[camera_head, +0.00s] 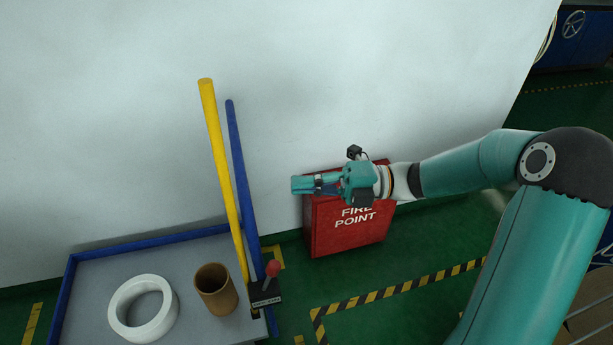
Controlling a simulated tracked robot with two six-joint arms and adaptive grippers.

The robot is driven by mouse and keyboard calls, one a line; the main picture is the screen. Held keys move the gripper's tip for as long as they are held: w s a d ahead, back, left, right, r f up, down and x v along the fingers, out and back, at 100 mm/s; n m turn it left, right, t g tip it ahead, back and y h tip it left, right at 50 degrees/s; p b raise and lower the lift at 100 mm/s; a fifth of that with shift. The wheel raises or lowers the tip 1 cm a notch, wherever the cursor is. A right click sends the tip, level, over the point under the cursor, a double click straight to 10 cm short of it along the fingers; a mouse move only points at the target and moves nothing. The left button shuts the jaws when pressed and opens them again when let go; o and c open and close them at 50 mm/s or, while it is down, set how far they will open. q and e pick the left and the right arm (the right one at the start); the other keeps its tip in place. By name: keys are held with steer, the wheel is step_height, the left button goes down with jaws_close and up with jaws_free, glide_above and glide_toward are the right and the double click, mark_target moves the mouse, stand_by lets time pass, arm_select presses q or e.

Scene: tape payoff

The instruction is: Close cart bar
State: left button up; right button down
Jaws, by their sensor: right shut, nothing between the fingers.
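The cart (100,268) is at the lower left, with a grey deck and blue edge rails. A yellow bar (222,165) stands raised at the cart's right side, leaning slightly left at its top, next to a blue post (241,175). A small black block with a red ball knob (273,268) sits at the foot of the bar. My right gripper (297,185) is shut and empty, pointing left. It is to the right of the bar and post in the picture, apart from them. My left gripper is not in view.
A white ring-shaped roll (120,311) and a brown tube (228,300) stand on the deck. A red FIRE POINT box (340,237) is below and behind my right gripper. A pale wall (330,80) rises behind. Green floor with yellow-black striped tape (400,288) lies right of the cart.

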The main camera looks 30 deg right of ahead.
steer(key=p+x, duration=0.3)
steer(key=x, duration=0.7)
steer(key=shift+a, duration=0.15)
